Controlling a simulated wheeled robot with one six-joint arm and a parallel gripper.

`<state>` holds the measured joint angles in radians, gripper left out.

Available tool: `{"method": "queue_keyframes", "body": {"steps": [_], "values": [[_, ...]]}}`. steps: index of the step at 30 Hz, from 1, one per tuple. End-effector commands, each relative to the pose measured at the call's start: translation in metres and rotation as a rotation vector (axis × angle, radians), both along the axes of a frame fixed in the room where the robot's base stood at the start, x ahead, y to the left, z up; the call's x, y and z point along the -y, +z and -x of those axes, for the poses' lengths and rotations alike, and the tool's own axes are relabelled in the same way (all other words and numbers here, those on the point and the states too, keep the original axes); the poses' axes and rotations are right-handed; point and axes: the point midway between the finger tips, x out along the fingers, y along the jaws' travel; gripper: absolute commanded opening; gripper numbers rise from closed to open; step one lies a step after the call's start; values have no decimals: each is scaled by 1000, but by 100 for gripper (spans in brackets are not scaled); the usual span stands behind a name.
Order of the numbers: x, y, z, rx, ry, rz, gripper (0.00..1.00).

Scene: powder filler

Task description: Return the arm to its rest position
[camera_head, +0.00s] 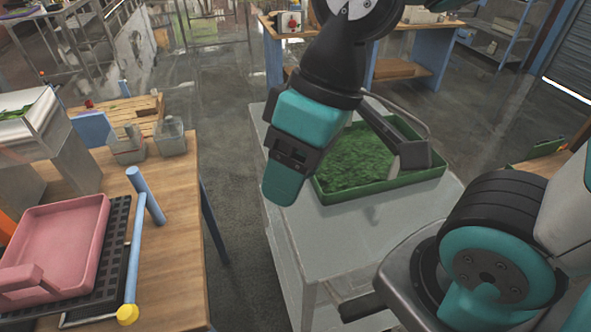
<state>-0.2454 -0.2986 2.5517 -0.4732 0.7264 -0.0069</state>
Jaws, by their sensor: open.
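My gripper (284,182), teal and black, hangs from my arm in the middle of the view. It is open, with nothing seen held in it, and points down and slightly left. In the picture it overlaps the left edge of a green tray (385,188) filled with green powder (352,160). The tray stands on a grey cart (347,228). Part of my arm runs out of the top of the frame.
Open floor (228,130) lies between table and cart. A workbench (430,38) stands behind.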

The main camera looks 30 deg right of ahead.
Motion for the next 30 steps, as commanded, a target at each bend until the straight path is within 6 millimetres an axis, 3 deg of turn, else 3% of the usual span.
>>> {"method": "queue_keyframes", "body": {"steps": [3,11,18,30], "values": [[-4,0,9,-8,25,-2,57],[-3,-4,8,-7,22,-2,57],[-3,-47,8,-5,21,-2,57],[-3,-47,8,-5,21,-2,57]]}}
